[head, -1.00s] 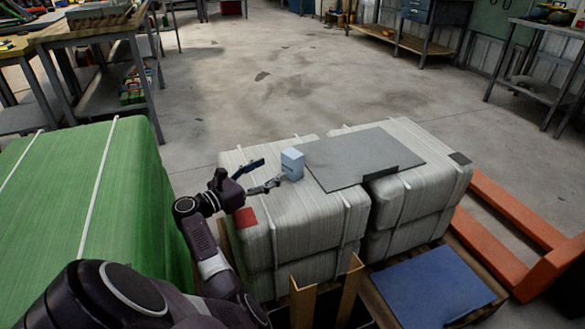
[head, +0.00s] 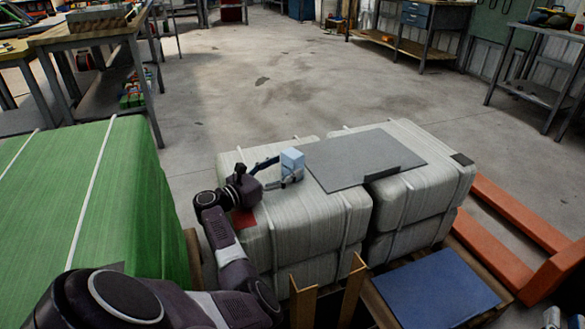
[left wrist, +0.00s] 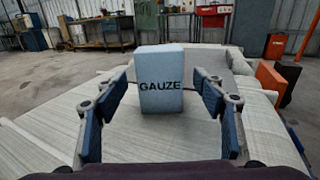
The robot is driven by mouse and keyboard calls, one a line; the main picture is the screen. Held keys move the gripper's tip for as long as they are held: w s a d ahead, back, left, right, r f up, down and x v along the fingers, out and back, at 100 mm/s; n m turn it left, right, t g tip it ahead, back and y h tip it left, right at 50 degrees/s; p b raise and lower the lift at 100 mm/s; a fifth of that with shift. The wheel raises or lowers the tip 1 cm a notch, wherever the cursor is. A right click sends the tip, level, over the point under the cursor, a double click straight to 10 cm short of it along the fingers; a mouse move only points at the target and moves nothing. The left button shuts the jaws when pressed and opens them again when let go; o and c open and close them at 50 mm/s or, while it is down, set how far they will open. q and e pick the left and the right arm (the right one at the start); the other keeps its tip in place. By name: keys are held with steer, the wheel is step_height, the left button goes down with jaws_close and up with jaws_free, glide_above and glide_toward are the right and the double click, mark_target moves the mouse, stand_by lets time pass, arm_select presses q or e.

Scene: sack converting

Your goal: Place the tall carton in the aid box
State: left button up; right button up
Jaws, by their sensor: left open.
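The tall carton (head: 291,160) is a light blue box standing upright on the grey wrapped bales. In the left wrist view the carton (left wrist: 161,85) shows the word GAUZE. My left gripper (head: 280,171) is open, its fingers reaching to either side of the carton. The left wrist view shows a gap between the carton and each finger. A dark open box with tan upright flaps (head: 352,290) stands at the bottom, partly cut off; I cannot tell for certain that it is the aid box. My right gripper is not in view.
A flat grey panel (head: 362,158) lies on the bales just right of the carton. A green bale (head: 85,195) stands left. A blue sheet (head: 436,288) lies lower right, near orange forks (head: 505,245). Open concrete floor lies beyond.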

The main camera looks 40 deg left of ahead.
arm_select(q)
steer(key=shift+w, duration=0.7)
arm_select(e)
steer(key=shift+s+a+r+t, duration=0.15)
steer(key=shift+r+t, duration=0.2)
steer(key=shift+r, duration=0.3)
steer(key=shift+s+d+r+t, duration=0.1)
steer(key=shift+r+t, duration=0.25)
steer(key=shift+r, duration=0.3)
arm_select(q)
steer(key=c, duration=1.3)
steer(key=shift+r, duration=0.1)
steer(key=shift+c, duration=0.2)
arm_select(e)
steer(key=shift+f, duration=0.1)
